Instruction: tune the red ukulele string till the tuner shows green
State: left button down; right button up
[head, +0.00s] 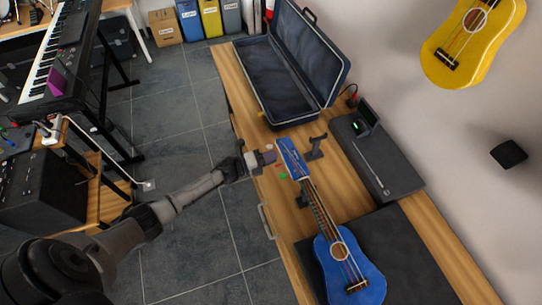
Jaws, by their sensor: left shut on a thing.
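A blue ukulele (350,262) lies on the wooden bench with its headstock (292,158) pointing away from me. Small coloured tuning pegs stick out at the left of the headstock, among them a green peg (283,176). My left gripper (264,158) reaches in from the left and is shut on a peg beside the headstock; its jaws hide most of that peg, so I cannot tell its colour. A small dark device (366,117), seemingly the tuner, stands at the back of the bench; a little green shows on its face, too small to read. My right gripper is not in view.
An open dark case (272,82) lies on the far bench end (232,82). A dark stand (316,148) is right of the headstock. A black slab (384,160) carries a thin rod. A yellow ukulele (470,40) hangs on the wall.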

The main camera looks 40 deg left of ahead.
pick_arm(q)
jog(key=shift+n, duration=0.9)
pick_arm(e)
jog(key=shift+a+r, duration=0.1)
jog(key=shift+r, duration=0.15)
pick_arm(q)
jog(key=c, duration=1.5)
grip_release()
jog(key=shift+c, duration=0.2)
jog(key=v, duration=1.4)
jog(key=shift+p, duration=0.4)
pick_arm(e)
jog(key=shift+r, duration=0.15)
pick_arm(q)
jog(key=shift+w, duration=0.1)
jog(key=shift+n, duration=0.3)
